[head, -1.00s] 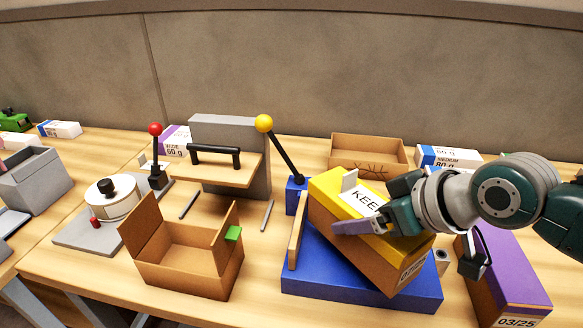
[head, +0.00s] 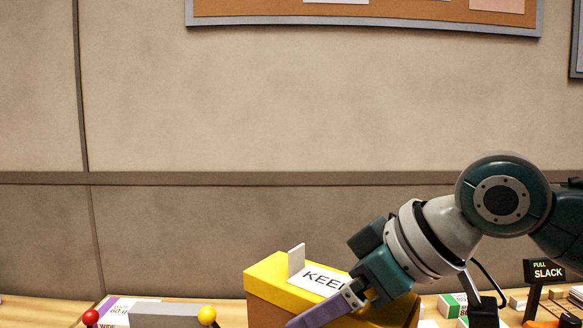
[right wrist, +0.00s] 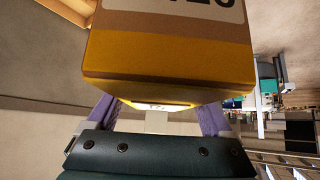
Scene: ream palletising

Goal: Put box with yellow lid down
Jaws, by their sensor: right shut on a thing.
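The box with the yellow lid (head: 275,285) is at the bottom centre of the head view. It has brown sides, a white label reading "KEE" and a small pale tab standing on its lid. My right gripper (head: 335,308) is shut on it, its purple fingers across the box. In the right wrist view the box (right wrist: 170,55) fills the upper middle, between the purple fingers (right wrist: 158,118). The box's lower part is cut off by the head view's edge, so I cannot see what is beneath it. My left gripper is not in view.
The grey top of a press-like fixture (head: 165,314) shows at the lower left, between a red knob (head: 91,317) and a yellow knob (head: 207,315). A "PULL SLACK" sign (head: 545,271) stands at the right. Most of the table is out of view.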

